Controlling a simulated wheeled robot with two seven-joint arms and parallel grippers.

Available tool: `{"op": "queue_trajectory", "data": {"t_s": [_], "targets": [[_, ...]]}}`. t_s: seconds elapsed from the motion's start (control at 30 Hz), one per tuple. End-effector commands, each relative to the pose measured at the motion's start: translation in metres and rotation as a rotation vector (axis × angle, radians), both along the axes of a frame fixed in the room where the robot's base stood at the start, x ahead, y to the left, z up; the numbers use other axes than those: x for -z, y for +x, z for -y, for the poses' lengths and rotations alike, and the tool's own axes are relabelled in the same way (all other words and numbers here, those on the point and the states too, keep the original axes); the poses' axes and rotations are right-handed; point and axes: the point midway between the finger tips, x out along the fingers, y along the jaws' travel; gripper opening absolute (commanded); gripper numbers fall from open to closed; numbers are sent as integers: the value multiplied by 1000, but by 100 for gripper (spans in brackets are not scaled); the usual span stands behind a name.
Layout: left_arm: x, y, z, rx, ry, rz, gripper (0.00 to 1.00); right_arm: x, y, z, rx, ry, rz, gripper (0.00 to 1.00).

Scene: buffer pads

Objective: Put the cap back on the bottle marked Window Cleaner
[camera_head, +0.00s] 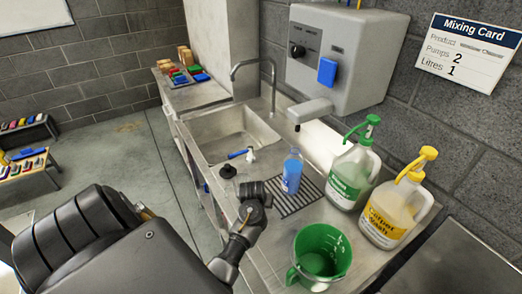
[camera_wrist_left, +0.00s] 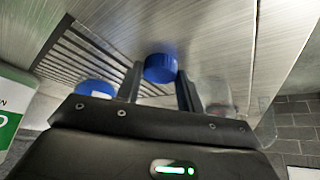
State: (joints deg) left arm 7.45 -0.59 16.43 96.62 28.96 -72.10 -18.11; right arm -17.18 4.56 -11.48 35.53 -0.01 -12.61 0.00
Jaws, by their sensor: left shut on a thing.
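A blue cap (camera_wrist_left: 160,68) is between the two fingers of my left gripper (camera_wrist_left: 160,88), which is shut on it. In the head view my left gripper (camera_head: 258,191) is just left of a small blue bottle (camera_head: 291,174) standing upright by the drain grate. Its label is too small to read, so I cannot confirm it is Window Cleaner. A blue rounded part (camera_wrist_left: 97,88) behind the gripper in the left wrist view may be this bottle. The cap is hidden in the head view. My right gripper is not in view.
Right of the bottle stand a green-pump jug (camera_head: 350,175) and a yellow-pump jug (camera_head: 392,213). A green measuring jug (camera_head: 318,256) is at the counter front. The sink (camera_head: 225,128) and a black stopper-like item (camera_head: 228,171) lie left. A dispenser spout (camera_head: 310,109) overhangs the counter.

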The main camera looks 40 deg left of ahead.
Motion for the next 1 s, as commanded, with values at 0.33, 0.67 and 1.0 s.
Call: {"op": "queue_trajectory", "data": {"t_s": [0.33,0.67,1.0], "targets": [[-1,0,0,0,0,0,16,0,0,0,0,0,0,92],[-31,0,-2,3,7,3,16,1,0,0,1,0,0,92],[-96,-53,4,5,7,0,16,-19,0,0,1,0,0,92]]}}
